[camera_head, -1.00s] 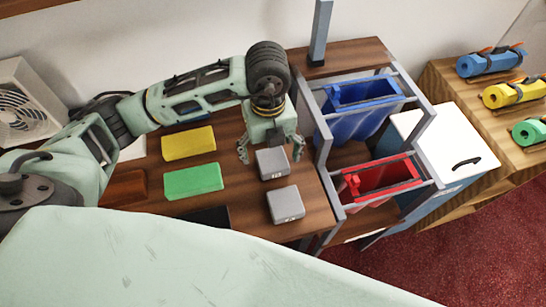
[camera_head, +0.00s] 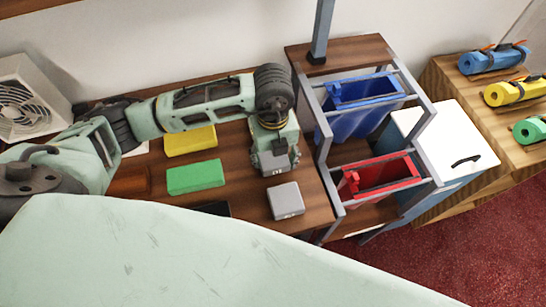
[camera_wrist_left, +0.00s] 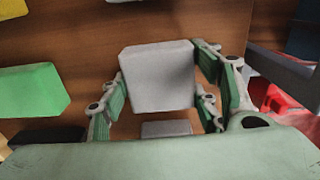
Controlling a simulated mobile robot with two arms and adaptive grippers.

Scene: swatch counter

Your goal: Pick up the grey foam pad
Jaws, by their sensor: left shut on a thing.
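Two grey blocks that look alike lie on the wooden counter (camera_head: 240,208); I cannot tell by look which is foam. My left gripper (camera_head: 274,172) points down at the rear grey block (camera_head: 272,162), its fingers on either side. In the left wrist view this grey block (camera_wrist_left: 157,77) sits between the fingers of my left gripper (camera_wrist_left: 163,92), shut on it. The front grey block (camera_head: 286,201) lies free with a small dark mark on its front face; part of it shows in the left wrist view (camera_wrist_left: 167,129). My right gripper is not in view.
A yellow pad (camera_head: 190,140) and a green pad (camera_head: 196,177) lie left of the gripper. A metal rack with a blue bin (camera_head: 358,110) and a red bin (camera_head: 375,180) stands close on the right. A white-topped cabinet (camera_head: 455,150) stands beyond it.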

